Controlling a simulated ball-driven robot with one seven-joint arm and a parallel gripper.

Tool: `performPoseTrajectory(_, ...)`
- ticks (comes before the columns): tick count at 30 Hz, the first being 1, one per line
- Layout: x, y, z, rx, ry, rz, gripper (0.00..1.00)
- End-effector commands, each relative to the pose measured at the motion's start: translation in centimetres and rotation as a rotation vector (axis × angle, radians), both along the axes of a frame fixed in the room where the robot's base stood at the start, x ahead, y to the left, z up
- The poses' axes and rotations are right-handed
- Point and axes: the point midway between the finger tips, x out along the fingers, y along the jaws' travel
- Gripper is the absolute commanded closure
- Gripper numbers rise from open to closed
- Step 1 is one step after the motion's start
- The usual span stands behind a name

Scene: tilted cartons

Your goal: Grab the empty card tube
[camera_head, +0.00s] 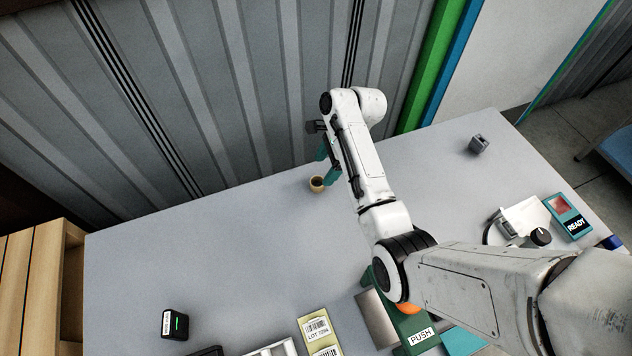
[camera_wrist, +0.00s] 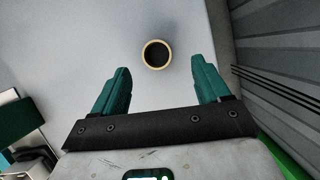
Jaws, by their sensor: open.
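The card tube (camera_head: 317,184) is a short tan cylinder with a dark hollow inside. It stands upright on the grey table near its back edge in the head view. In the wrist view the tube (camera_wrist: 156,54) shows from above as a tan ring with a dark middle, slightly beyond the fingertips and between their lines. My gripper (camera_head: 326,166) has teal fingers and is right beside the tube in the head view. In the wrist view my gripper (camera_wrist: 159,75) is open with nothing between its fingers. I cannot tell the exact height gap to the tube.
A corrugated grey wall (camera_head: 230,90) rises close behind the table (camera_head: 230,250). A small grey block (camera_head: 479,144) stands at the back right. A black device (camera_head: 175,323), yellow labelled box (camera_head: 314,328) and green PUSH unit (camera_head: 412,330) sit at the front. The table left of the tube is clear.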

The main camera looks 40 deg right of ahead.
Motion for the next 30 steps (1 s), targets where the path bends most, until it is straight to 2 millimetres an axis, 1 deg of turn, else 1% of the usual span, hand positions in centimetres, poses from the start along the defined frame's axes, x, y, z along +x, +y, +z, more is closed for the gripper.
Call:
performPoseTrajectory(5,0.1,0.6,-1.3,0.001,0.003,0.002,0.24)
performPoseTrajectory(9,0.3,1.4,-3.3,0.002,0.003,0.002,0.24)
performPoseTrajectory(12,0.6,1.8,-4.4,0.001,0.001,0.002,0.24)
performPoseTrajectory(16,0.7,2.0,-5.0,0.000,0.000,0.001,0.24)
performPoseTrajectory(22,0.7,2.0,-5.0,0.000,0.000,0.001,0.24)
performPoseTrajectory(30,0.7,1.9,-5.0,0.000,0.000,0.001,0.50)
